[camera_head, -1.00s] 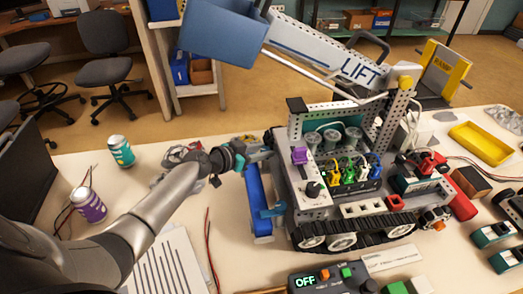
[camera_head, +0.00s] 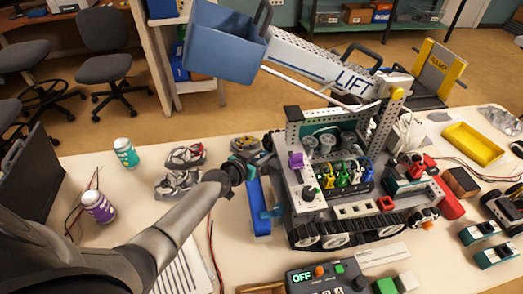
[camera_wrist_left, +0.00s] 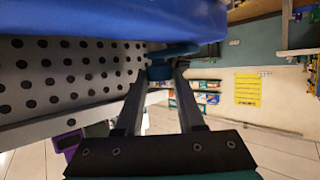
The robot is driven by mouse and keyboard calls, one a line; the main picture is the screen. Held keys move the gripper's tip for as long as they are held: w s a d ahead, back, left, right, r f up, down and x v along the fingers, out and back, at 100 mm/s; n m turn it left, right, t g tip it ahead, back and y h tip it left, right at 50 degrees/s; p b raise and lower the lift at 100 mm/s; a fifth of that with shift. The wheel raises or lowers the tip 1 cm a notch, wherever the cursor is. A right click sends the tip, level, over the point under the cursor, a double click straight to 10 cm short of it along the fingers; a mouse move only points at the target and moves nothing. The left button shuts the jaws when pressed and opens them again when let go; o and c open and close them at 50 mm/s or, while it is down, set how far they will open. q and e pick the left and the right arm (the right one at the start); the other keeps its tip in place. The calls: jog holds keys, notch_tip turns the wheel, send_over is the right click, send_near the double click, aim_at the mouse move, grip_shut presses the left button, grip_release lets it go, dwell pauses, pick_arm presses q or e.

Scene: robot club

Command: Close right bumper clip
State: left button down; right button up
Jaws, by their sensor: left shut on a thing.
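The tracked competition robot (camera_head: 306,203) stands on the table, with a blue bumper bar (camera_head: 259,205) along its left side. A blue clip (camera_head: 271,213) shows at the near part of the bumper. My left gripper (camera_head: 247,161) is at the far end of the bumper, its fingers partly hidden by my wrist. In the left wrist view, the fingertips (camera_wrist_left: 162,75) are closed on a small blue clip part (camera_wrist_left: 160,71), just below the large blue bumper (camera_wrist_left: 110,18). Whether this clip is latched cannot be told. My right gripper is not in view.
The raised lift arm (camera_head: 320,58) with its blue bucket (camera_head: 225,42) overhangs the far side. A controller reading OFF (camera_head: 325,277) lies at the front. A yellow tray (camera_head: 473,144) is right.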

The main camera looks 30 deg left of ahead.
pick_arm(q)
jog(key=c, duration=0.5)
grip_release()
jog(key=shift+p+v, duration=2)
jog(key=shift+v, duration=5.65)
jog(key=shift+d+f, duration=0.1)
